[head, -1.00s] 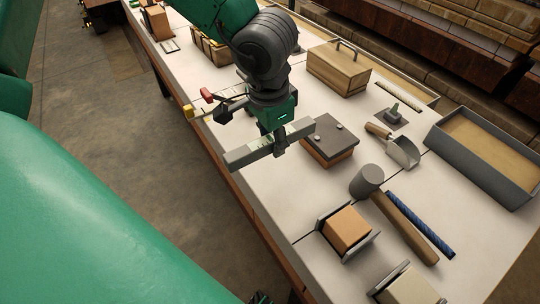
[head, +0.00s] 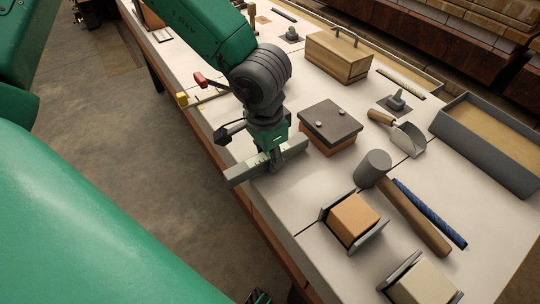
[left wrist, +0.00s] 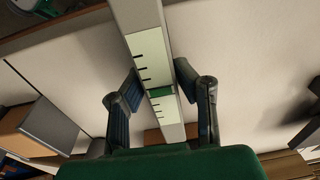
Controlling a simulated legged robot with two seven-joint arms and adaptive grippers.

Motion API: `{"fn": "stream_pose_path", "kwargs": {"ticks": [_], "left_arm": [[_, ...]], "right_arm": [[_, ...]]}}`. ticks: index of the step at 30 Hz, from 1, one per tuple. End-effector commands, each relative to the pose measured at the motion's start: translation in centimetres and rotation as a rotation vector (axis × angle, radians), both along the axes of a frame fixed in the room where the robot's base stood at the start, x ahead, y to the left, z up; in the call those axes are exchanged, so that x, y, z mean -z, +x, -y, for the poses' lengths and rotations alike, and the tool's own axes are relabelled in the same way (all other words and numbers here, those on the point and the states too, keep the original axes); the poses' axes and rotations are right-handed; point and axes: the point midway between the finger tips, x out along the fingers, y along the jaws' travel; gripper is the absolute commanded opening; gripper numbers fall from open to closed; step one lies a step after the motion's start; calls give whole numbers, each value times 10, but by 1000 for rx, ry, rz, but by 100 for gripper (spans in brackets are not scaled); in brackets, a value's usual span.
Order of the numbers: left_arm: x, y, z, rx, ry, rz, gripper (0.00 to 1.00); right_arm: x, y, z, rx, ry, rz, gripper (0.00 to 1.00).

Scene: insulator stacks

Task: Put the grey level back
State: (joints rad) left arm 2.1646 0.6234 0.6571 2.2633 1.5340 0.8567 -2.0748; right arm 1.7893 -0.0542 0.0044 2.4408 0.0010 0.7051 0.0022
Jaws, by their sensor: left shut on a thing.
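The grey level (head: 240,175) is a long straight bar with a pale scale panel and a green vial, seen close in the left wrist view (left wrist: 152,60). My left gripper (head: 270,162) is shut on it near its middle, with one dark finger on each side. The bar lies roughly level near the table's front edge, its left end jutting past that edge. I cannot tell whether it touches the table. A small dark piece at the bottom edge of the head view may be part of my right gripper; its jaws cannot be made out.
On the white table (head: 285,198), a dark-lidded brick block (head: 330,123) stands just right of the level. Beyond are a wooden box (head: 338,58), a scoop (head: 408,138), a mallet (head: 415,215) and a grey tray (head: 480,150). A clamped brick (head: 354,217) sits nearer.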

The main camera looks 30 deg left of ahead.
Motion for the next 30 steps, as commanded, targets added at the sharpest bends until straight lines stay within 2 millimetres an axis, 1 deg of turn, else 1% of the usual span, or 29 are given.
{"fn": "stream_pose_path", "kwargs": {"ticks": [9,12,13,14,15,26,30], "left_arm": [[9,0,2,1,3,-2,0],[11,0,3,1,2,-2,0],[11,0,3,0,2,-3,28],[11,0,3,1,2,-5,38],[12,-1,3,1,2,-5,45],[11,0,1,0,1,-2,45],[2,1,1,-2,-1,3,45]], "right_arm": [[-7,0,0,-1,0,0,40],[-7,0,0,-1,0,0,40],[-7,0,0,-1,0,0,40],[-7,0,0,0,0,0,40],[-7,0,0,0,0,0,40],[-6,0,0,0,0,0,40],[3,0,0,0,0,0,40]]}}
